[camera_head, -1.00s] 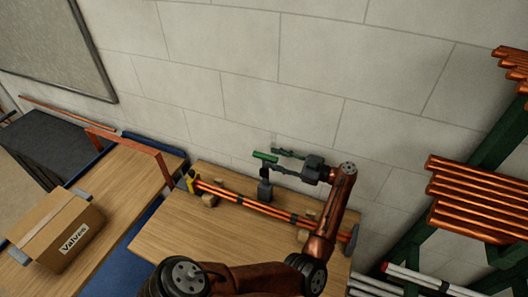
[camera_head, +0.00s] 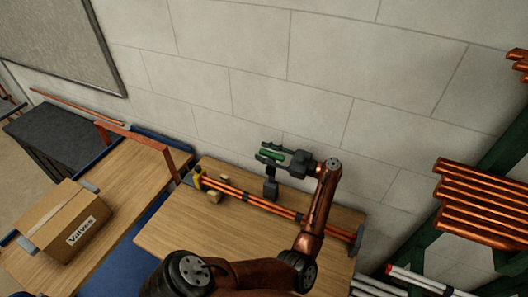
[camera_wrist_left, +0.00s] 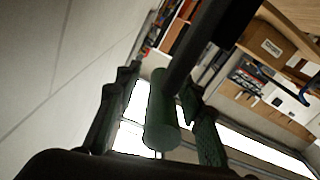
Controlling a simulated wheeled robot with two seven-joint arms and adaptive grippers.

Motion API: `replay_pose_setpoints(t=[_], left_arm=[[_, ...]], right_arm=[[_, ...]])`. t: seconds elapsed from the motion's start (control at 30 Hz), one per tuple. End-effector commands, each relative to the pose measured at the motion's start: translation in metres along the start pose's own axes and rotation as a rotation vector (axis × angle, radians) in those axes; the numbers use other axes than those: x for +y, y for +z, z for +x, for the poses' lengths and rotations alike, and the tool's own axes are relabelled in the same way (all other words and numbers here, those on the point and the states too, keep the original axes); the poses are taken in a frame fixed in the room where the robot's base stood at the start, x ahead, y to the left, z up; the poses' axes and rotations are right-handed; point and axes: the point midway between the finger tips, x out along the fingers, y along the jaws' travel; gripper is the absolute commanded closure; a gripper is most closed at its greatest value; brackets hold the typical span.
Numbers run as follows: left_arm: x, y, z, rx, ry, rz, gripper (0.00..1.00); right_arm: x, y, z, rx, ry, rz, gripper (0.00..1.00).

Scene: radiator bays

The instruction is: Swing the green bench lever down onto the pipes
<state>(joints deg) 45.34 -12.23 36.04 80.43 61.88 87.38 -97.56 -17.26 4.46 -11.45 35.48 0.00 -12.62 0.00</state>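The green lever handle (camera_head: 273,154) stands raised above the bench on a dark post (camera_head: 270,188). Copper pipes (camera_head: 285,212) lie across the bench below and beside it. My left gripper (camera_head: 272,153) reaches the handle from the right, with its fingers on either side. In the left wrist view the green handle (camera_wrist_left: 161,118) lies between the two fingers, with light showing through gaps beside it, so the gripper looks open around it. A dark bar (camera_wrist_left: 205,45) runs on from the handle. My right gripper is not in view.
The wooden bench (camera_head: 175,235) has small wooden blocks (camera_head: 214,196) and a yellow piece (camera_head: 197,176) near the pipe ends. A Valves carton (camera_head: 60,225) sits on the left table. A rack of copper pipes (camera_head: 475,205) stands right. The wall (camera_head: 225,60) is close behind.

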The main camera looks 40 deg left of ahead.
Motion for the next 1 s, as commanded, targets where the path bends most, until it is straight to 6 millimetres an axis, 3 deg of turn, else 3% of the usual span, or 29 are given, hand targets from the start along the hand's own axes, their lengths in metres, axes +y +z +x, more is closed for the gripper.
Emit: replay_pose_setpoints(t=[0.33, 0.83, 1.0], left_arm=[[-0.0003, 0.0006, 0.0046, 0.0, 0.0, 0.001, 0.65], [-0.0001, 0.0006, 0.0039, -0.001, 0.001, 0.0, 0.99], [-0.0001, 0.0006, 0.0038, -0.001, 0.001, 0.0, 1.0]], right_arm=[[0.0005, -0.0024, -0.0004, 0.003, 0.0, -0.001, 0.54], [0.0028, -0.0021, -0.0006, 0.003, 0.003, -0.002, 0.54], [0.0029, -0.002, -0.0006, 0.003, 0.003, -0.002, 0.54]])
